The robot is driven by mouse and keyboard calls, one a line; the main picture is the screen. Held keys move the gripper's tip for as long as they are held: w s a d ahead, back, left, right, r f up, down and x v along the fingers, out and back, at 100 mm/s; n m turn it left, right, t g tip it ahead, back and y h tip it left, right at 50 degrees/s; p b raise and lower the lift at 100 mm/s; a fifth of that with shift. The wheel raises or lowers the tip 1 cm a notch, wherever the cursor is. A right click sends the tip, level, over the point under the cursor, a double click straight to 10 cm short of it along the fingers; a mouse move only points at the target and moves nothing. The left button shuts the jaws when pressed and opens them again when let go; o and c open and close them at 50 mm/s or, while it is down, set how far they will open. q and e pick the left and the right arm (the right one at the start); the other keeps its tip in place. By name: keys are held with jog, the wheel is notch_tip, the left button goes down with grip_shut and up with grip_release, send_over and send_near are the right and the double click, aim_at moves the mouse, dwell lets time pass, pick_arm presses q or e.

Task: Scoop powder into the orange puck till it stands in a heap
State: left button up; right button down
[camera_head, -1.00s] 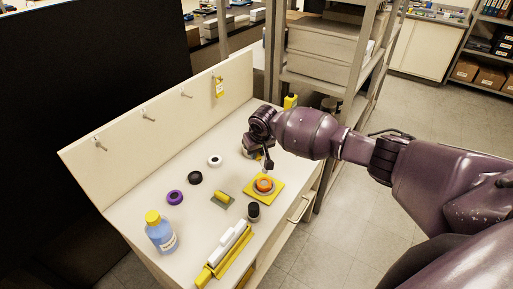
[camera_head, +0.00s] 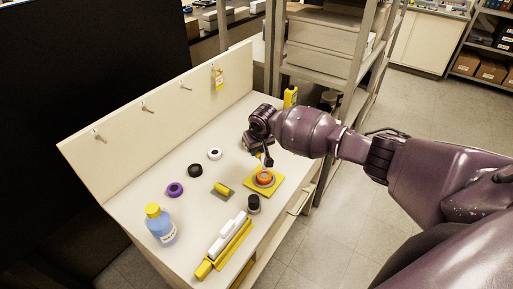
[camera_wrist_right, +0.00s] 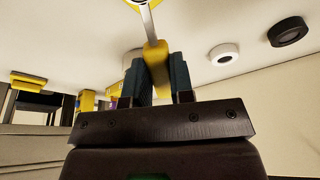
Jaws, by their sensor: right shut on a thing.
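The orange puck (camera_head: 264,178) sits in a pale ring on the yellow mat (camera_head: 283,172) at the right of the bench. My right gripper (camera_head: 266,160) is just beyond and above it in the head view. In the right wrist view my right gripper (camera_wrist_right: 157,85) is shut on the yellow handle (camera_wrist_right: 156,58) of a tool with a thin silver stem (camera_wrist_right: 147,18). The tool's tip is out of that frame, and its load cannot be seen. I cannot make out powder in the puck at this size. My left gripper is out of view.
White (camera_head: 214,154), black (camera_head: 194,170) and purple (camera_head: 175,189) rings lie to the left.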

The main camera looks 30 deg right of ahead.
jog(key=shift+s, duration=0.1)
dwell(0.4)
jog(key=shift+s+t, duration=0.1)
jog(key=shift+t, duration=0.2)
jog(key=s+r+t, duration=0.1)
jog(key=t, duration=0.1)
jog(key=s+r+t, duration=0.1)
jog(key=t, duration=0.1)
jog(key=shift+s+t, duration=0.15)
jog(key=shift+t, duration=0.25)
jog(key=shift+s+r+t, duration=0.2)
jog(key=shift+s+t, duration=0.35)
jog(key=shift+t, duration=0.4)
jog(key=shift+s+r+t, duration=0.25)
jog(key=shift+s+t, duration=0.25)
jog(key=shift+t, duration=0.4)
jog(key=shift+s+r+t, duration=0.2)
jog(key=shift+s+t, duration=0.35)
jog(key=shift+t, duration=0.4)
